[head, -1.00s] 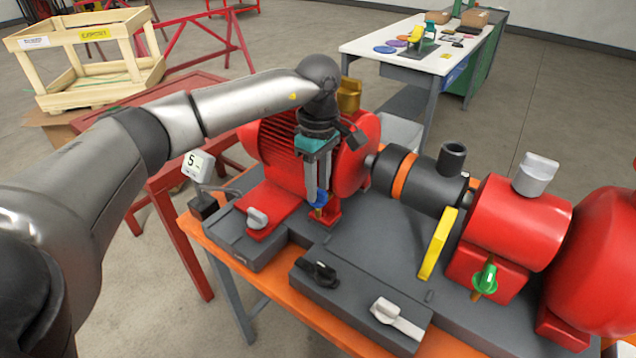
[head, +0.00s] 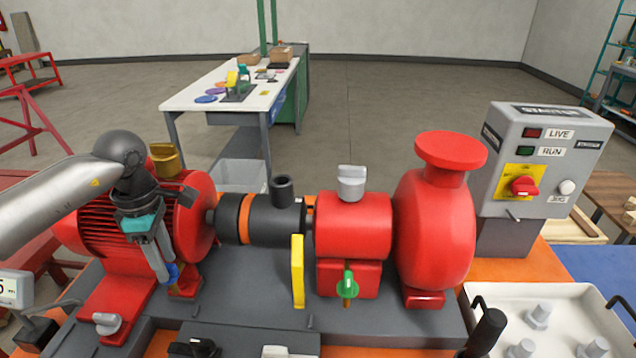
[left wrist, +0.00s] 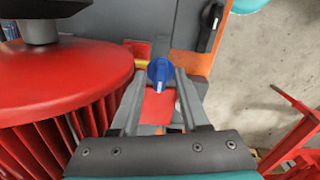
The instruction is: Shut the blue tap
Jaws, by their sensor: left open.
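The blue tap (head: 173,272) is small and sits low at the near side of the red motor (head: 130,225). In the left wrist view the tap's blue knob (left wrist: 160,71) has a pale pointer mark. My left gripper (head: 166,268) points down at it from above, beside the motor. In the left wrist view my left gripper (left wrist: 160,84) is open, with the knob in line between its fingertips. I cannot tell whether the fingers touch it. Part of the tap is hidden by the fingers in the head view. My right gripper is not in view.
A brass-coloured fitting (head: 164,158) stands behind my left wrist. A starter box (head: 540,165) stands right, behind a white tray (head: 570,345).

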